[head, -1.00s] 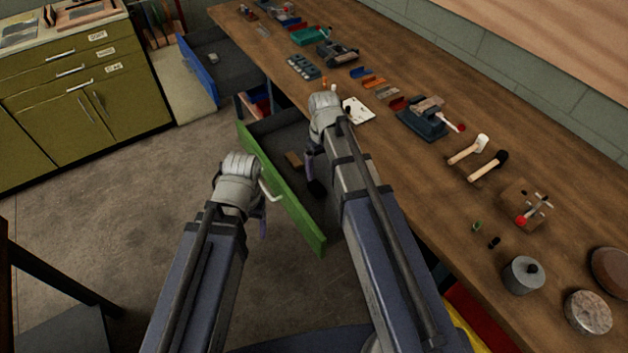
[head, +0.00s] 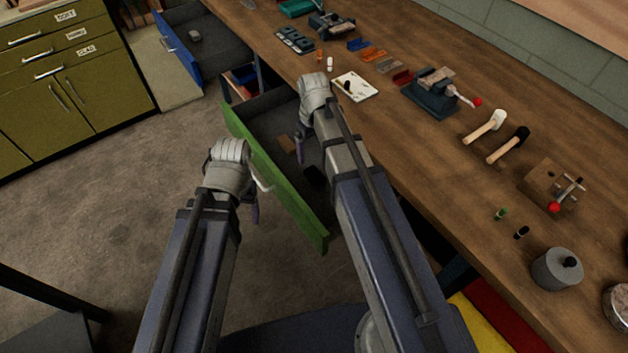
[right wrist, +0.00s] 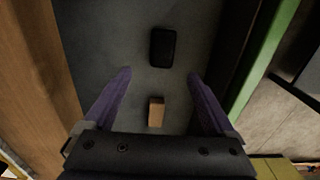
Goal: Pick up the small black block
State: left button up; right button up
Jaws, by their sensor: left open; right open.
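A small black block (right wrist: 162,47) lies on the grey floor of the open green-fronted drawer (head: 280,190). In the head view the black block (head: 315,176) is partly hidden beside my right arm. A tan wooden block (right wrist: 156,111) lies near it, also seen in the head view (head: 287,145). My right gripper (right wrist: 160,74) is open and empty above the drawer; in its wrist view the black block is beyond the fingertips and the tan block between the fingers. My left gripper (head: 252,208) is open outside the drawer front, close to its white handle (head: 262,180).
The wooden bench (head: 430,150) runs along the right, with a vise (head: 432,92), two mallets (head: 508,145) and small parts. A blue-fronted drawer (head: 180,50) stands open further back. Green cabinets (head: 75,75) are at left. The floor between is clear.

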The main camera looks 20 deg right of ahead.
aim_at(314, 173)
pick_arm(q)
jog(key=shift+f, duration=0.45)
pick_arm(e)
jog(key=shift+f, duration=0.5)
notch_tip(314, 173, down, 3)
jog(key=b, duration=0.2)
jog(key=shift+r+b, duration=0.2)
jog(key=shift+b, duration=0.2)
jog(key=f+b, duration=0.2)
jog(key=s+f+b, duration=0.1)
jog(key=f+b, duration=0.2)
jog(key=shift+f, duration=0.1)
pick_arm(q)
notch_tip(314, 173, down, 8)
jog(key=shift+r, duration=0.15)
pick_arm(e)
jog(key=shift+s, duration=0.1)
grip_shut()
